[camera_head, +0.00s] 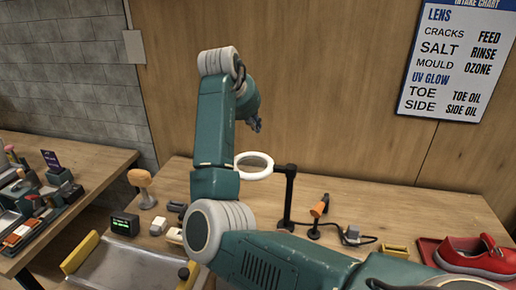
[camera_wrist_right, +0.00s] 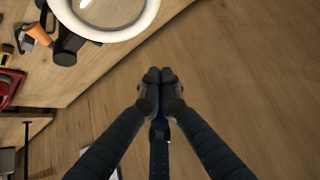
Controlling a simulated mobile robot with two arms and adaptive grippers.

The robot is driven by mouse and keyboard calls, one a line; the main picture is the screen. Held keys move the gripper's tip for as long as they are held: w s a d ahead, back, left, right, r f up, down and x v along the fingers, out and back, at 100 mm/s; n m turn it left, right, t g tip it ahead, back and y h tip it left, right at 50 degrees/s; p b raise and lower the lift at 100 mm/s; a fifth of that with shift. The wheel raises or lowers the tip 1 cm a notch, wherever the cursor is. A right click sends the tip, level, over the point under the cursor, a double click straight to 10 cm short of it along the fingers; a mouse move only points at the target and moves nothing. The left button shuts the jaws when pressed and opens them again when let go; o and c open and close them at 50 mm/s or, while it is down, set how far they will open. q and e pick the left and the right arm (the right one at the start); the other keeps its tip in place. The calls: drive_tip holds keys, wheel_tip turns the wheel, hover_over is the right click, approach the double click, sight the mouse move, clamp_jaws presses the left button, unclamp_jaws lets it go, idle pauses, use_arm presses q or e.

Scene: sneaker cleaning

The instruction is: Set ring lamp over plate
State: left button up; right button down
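The ring lamp's white ring (camera_head: 253,166) sits on a black post (camera_head: 289,198) on the wooden table, beside my raised right arm. The ring also shows at the top of the right wrist view (camera_wrist_right: 152,18). My right gripper (camera_head: 256,125) is raised above and behind the ring, in front of the wood wall. In the right wrist view its fingertips (camera_wrist_right: 160,75) meet, with nothing seen between them, apart from the ring. I cannot make out a clear plate; my arm covers part of the table. My left gripper is in neither view.
A metal tray with yellow ends (camera_head: 125,268) lies front left. An orange-handled tool (camera_head: 320,206) stands right of the lamp post, near a cable. A red shoe (camera_head: 478,257) is on a red tray at right. A tan-headed tool (camera_head: 140,178) and small dark display (camera_head: 124,224) stand left.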

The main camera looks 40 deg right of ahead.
drive_tip(key=shift+w+d+f, duration=0.15)
drive_tip(key=shift+d+f, duration=0.1)
drive_tip(key=shift+f, duration=0.1)
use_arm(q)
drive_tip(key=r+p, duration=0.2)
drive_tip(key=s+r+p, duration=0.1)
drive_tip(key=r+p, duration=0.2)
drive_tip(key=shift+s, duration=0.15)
use_arm(e)
wheel_tip(320, 180, down, 7)
drive_tip(key=d, duration=0.1)
drive_tip(key=shift+w+d, duration=0.15)
drive_tip(key=shift+w, duration=0.2)
drive_tip(key=shift+d+f, duration=0.1)
drive_tip(key=shift+d, duration=0.05)
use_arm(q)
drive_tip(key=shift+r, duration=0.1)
use_arm(e)
drive_tip(key=shift+w, duration=0.15)
